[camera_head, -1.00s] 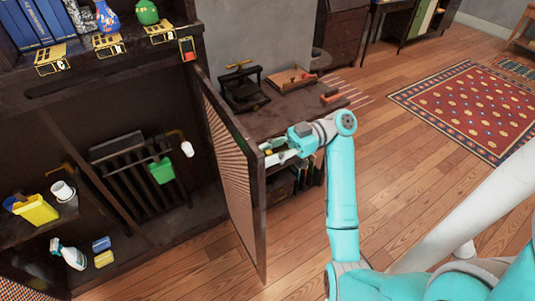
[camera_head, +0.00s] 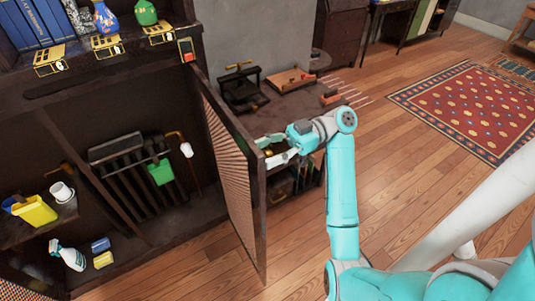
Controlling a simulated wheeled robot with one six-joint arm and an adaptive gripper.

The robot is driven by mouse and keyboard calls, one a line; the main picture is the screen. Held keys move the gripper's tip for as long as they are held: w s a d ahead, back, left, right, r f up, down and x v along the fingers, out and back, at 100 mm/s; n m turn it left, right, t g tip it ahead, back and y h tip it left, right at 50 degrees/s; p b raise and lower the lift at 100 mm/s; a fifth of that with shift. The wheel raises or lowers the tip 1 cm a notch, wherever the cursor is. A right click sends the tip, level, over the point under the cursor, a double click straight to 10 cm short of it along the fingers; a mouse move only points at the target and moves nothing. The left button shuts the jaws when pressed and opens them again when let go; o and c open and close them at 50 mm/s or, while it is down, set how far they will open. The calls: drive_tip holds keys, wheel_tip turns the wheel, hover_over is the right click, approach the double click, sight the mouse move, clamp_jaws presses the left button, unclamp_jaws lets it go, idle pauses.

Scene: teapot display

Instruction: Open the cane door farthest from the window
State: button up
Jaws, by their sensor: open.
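The cane door (camera_head: 228,170) stands swung wide open on the right side of the dark cabinet (camera_head: 150,225), its woven panel facing left. My gripper (camera_head: 272,151) is open at the door's upper right edge, on the side away from the cabinet's inside. Its fingers are close to the edge; I cannot tell whether they touch it. A second cane panel (camera_head: 25,289) shows only in part at the bottom left corner.
The open cabinet holds a radiator (camera_head: 135,165), a green container (camera_head: 161,172), a yellow container (camera_head: 35,211) and a spray bottle (camera_head: 70,256). A low dark table (camera_head: 290,112) stands behind my gripper. The wooden floor (camera_head: 420,150) at right is clear up to the red rug (camera_head: 470,105).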

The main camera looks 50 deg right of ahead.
wheel_tip(320, 180, up, 9)
drive_tip(key=shift+f, duration=0.1)
drive_tip(key=shift+d, duration=0.1)
idle(0.7)
